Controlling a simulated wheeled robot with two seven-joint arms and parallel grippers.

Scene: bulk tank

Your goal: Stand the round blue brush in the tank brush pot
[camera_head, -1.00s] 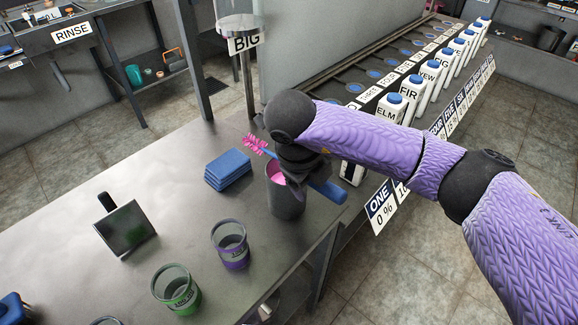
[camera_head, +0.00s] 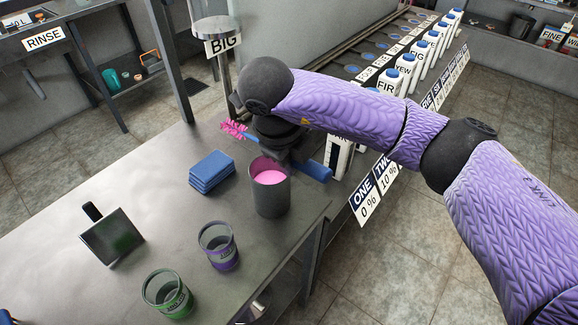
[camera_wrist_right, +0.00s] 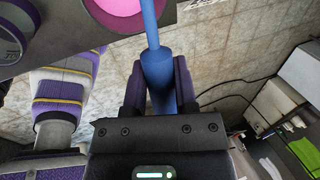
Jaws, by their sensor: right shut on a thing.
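My right gripper (camera_head: 292,156) is shut on the blue handle of a brush (camera_head: 318,172) with a round pink bristle head (camera_head: 234,130). The brush lies nearly level, bristles to the left, beyond and apparently above a dark grey pot (camera_head: 271,196) with pink contents. In the right wrist view the handle (camera_wrist_right: 158,75) runs between both fingers, and its thin shaft passes beside the pink-filled pot. A purple-banded pot (camera_head: 219,248) and a green-banded pot (camera_head: 167,295) stand on the bench; their labels are too small to read. My left gripper is out of view.
A stack of blue pads (camera_head: 212,172) and a dark tilted plate (camera_head: 112,238) lie on the steel bench (camera_head: 160,190). A BIG sign (camera_head: 223,45) stands behind. White bottles (camera_head: 388,84) line the rack at the right. The bench left of the grey pot has free room.

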